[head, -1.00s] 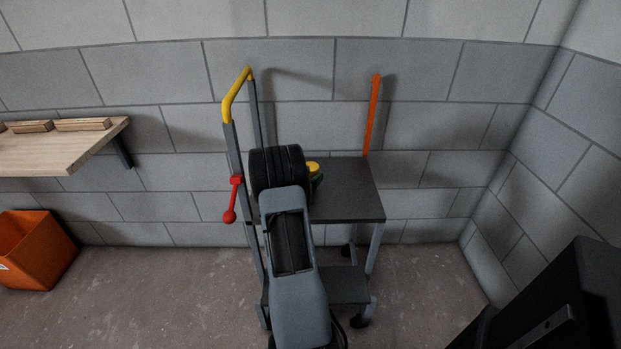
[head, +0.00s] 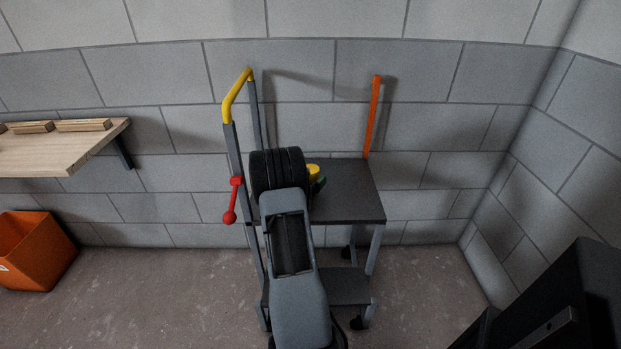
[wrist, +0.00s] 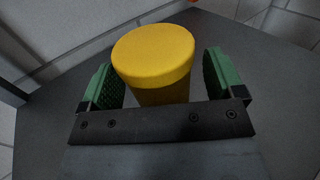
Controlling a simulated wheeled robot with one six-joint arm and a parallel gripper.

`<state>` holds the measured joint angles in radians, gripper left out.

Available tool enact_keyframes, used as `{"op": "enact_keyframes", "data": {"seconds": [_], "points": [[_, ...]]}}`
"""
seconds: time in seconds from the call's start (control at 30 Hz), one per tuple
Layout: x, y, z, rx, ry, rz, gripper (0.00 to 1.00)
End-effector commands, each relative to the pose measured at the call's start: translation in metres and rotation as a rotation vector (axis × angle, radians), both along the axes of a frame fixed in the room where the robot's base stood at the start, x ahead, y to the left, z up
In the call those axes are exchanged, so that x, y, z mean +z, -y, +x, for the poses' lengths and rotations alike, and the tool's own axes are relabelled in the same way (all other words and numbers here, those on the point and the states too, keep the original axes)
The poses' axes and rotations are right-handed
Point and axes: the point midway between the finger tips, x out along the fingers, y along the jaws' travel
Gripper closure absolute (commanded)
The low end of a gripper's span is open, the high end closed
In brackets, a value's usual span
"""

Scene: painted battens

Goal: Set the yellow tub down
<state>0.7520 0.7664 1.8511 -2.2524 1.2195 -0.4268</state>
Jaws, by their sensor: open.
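The yellow tub (wrist: 155,55) stands upright on the dark top of a trolley (head: 350,195). In the wrist view it is between the two green fingers of my gripper (wrist: 163,85), with a gap on each side, so the gripper is open around it. The near bar of the gripper hides the tub's lower front. In the head view my arm hides most of the tub (head: 313,171); a bit of its yellow side shows beside a green finger.
The trolley has a yellow-topped handle (head: 236,95), a red lever (head: 232,202) and an orange post (head: 372,115). A wooden shelf (head: 60,152) with battens and an orange bin (head: 35,250) are at left. The trolley top's right side is clear.

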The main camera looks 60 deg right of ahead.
Motion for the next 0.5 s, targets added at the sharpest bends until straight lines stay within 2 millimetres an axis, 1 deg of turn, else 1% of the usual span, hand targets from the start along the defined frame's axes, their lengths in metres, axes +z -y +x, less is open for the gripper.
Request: {"op": "enact_keyframes", "data": {"seconds": [0.07, 0.3, 0.5], "points": [[0.002, -0.006, 0.001, 0.002, -0.001, 0.001, 0.12], [0.002, -0.044, 0.001, 0.004, -0.001, 0.001, 0.12], [0.002, -0.066, 0.001, 0.002, 0.001, 0.000, 0.12]]}}
